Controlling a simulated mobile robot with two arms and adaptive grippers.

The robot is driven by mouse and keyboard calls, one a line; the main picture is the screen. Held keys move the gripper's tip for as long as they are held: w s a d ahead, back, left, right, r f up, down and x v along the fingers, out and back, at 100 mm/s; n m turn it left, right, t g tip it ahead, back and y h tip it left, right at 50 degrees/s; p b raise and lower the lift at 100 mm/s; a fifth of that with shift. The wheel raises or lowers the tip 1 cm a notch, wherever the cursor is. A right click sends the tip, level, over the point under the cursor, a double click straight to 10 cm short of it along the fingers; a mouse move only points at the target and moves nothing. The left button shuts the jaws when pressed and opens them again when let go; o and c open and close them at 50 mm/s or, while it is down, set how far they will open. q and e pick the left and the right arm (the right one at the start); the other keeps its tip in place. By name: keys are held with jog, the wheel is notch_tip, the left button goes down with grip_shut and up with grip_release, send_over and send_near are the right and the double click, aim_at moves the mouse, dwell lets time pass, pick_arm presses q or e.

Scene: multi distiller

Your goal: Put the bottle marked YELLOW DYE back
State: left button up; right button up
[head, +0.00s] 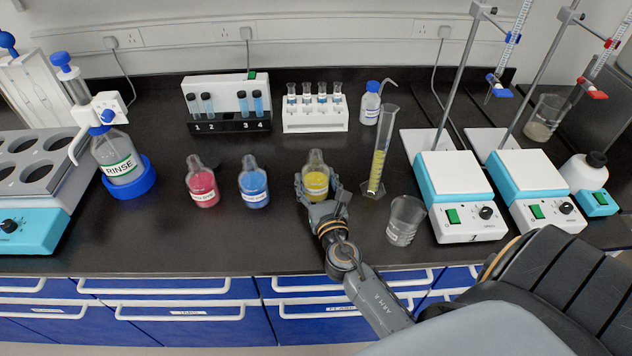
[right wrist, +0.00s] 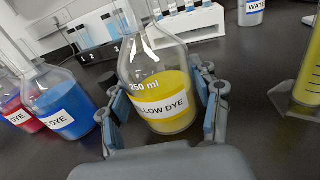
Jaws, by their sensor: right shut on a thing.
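The bottle marked YELLOW DYE (head: 316,179) is a clear flask with yellow liquid, standing upright at the middle of the bench. In the right wrist view the bottle (right wrist: 162,85) shows its label between my fingers. My right gripper (head: 318,190) is shut on it from the front, and its fingers (right wrist: 165,105) press both sides. The bottle's base appears to be on or very near the black bench top; I cannot tell which. My left gripper is not in view.
The blue dye bottle (head: 253,186) and red dye bottle (head: 202,185) stand to the left. A graduated cylinder (head: 376,172) with yellow liquid and a beaker (head: 404,220) stand close on the right. Tube racks (head: 315,120) are behind. Bench (head: 130,225) is clear at front left.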

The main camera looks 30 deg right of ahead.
jog(key=shift+r, duration=0.1)
jog(key=o, duration=1.6)
jog(key=shift+f, duration=0.2)
jog(key=shift+c, duration=0.2)
jog(key=shift+s+r, duration=0.1)
jog(key=shift+r, duration=0.05)
jog(key=b+v, duration=0.3)
jog(key=v, duration=0.8)
jog(key=shift+s+a+r, duration=0.1)
jog(key=shift+s+a, duration=0.1)
jog(key=shift+s, duration=0.25)
